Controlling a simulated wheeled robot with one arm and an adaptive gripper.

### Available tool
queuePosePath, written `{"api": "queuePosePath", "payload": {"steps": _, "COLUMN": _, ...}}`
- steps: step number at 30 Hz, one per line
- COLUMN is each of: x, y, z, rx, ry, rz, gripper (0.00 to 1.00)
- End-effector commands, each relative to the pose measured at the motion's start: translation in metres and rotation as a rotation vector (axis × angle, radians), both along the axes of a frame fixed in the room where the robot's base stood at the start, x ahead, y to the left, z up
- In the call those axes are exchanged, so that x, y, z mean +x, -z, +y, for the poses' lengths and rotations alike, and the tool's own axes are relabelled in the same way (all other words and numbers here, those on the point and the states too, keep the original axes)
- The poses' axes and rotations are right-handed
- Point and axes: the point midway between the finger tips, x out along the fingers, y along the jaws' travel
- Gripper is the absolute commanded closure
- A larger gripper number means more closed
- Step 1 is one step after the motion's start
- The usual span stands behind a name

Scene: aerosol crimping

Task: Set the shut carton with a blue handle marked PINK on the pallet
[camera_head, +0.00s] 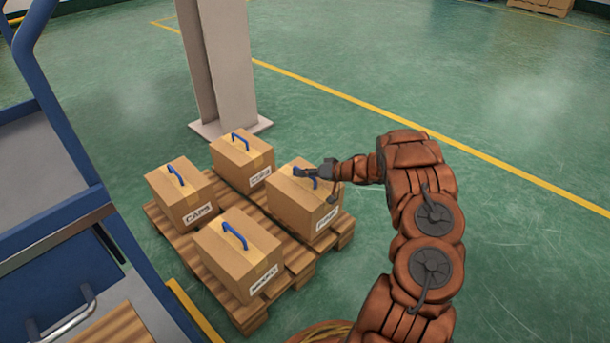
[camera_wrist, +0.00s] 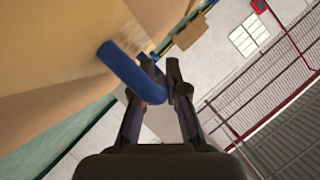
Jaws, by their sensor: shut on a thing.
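The shut carton (camera_head: 292,208) at the pallet's right corner has a blue handle and a white label too small to read for sure. My gripper (camera_head: 313,173) is shut on that blue handle. In the wrist view, the blue handle (camera_wrist: 125,68) runs between my fingers and the tan carton face (camera_wrist: 45,50) fills the upper left. The carton looks upright on or just over the wooden pallet (camera_head: 303,259). Whether its base touches the slats cannot be told. The PINK marking cannot be confirmed.
Three other shut cartons with blue handles stand on the pallet: one marked CAPS (camera_head: 182,196), one at the back (camera_head: 240,160), one at the front (camera_head: 235,258). A grey post (camera_head: 220,70) rises behind. A blue rack (camera_head: 50,120) stands left. The green floor right is open.

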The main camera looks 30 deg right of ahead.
Motion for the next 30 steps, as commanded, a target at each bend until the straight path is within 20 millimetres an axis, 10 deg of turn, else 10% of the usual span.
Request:
{"api": "queuePosePath", "payload": {"steps": 18, "x": 0.000, "y": 0.027, "z": 0.000, "rx": 0.001, "ry": -0.001, "rz": -0.005, "gripper": 1.00}}
{"api": "queuePosePath", "payload": {"steps": 24, "x": 0.000, "y": 0.029, "z": 0.000, "rx": 0.000, "ry": -0.002, "rz": -0.001, "gripper": 0.67}}
{"api": "queuePosePath", "payload": {"steps": 30, "x": 0.000, "y": 0.029, "z": 0.001, "rx": 0.000, "ry": -0.001, "rz": -0.001, "gripper": 0.62}}
